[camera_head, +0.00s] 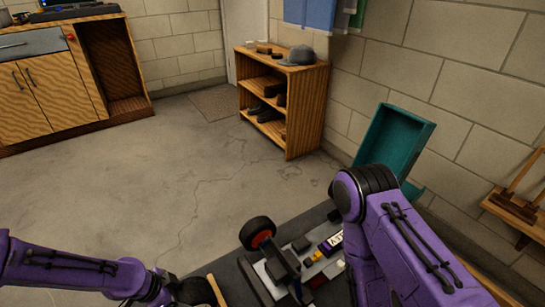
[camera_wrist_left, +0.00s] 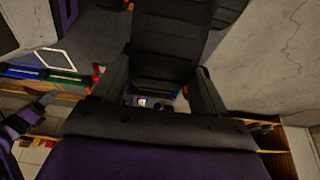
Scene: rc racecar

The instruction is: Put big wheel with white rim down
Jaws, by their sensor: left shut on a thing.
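In the left wrist view a big black tyre (camera_wrist_left: 175,35) fills the space between the two fingers of my left gripper (camera_wrist_left: 163,82), which is shut on it. Only its tread shows; the rim is hidden, so I cannot tell its colour. In the head view my left arm comes in low at the left, and its gripper end is cut off by the bottom edge; the held wheel is not clearly seen there. My right arm (camera_head: 400,235) covers the right side of the work surface; its gripper is not visible.
A dark work surface (camera_head: 228,272) holds a partly built racecar (camera_head: 285,265) and a black wheel with a red rim (camera_head: 258,233). A teal open box (camera_head: 395,140) stands behind. A wooden shelf (camera_head: 305,110) and a cabinet (camera_head: 45,95) stand farther off, with clear floor between.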

